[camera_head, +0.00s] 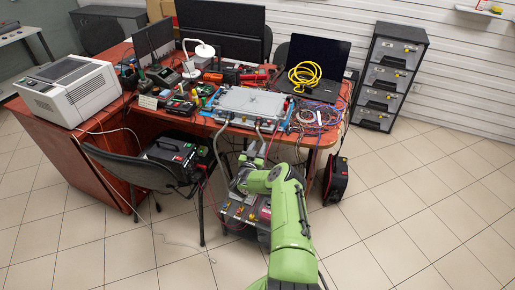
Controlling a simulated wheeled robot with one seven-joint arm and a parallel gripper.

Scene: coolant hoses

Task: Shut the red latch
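My green arm reaches in from the bottom right. Its grey end, my gripper (244,164), is just in front of the desk's edge, below a flat silver unit (250,102). The gripper is too small and partly covered by my arm to show whether it is open or shut. Two grey hoses (221,135) hang from the front of the silver unit near the gripper. I cannot make out the red latch with certainty; several small red parts lie around the unit and on the desk.
The red-brown desk (75,155) is crowded with tools, a white printer (72,90), a laptop (316,66) and yellow cable (304,76). A black chair (135,168) stands at left. A drawer cabinet (388,78) is at the back right.

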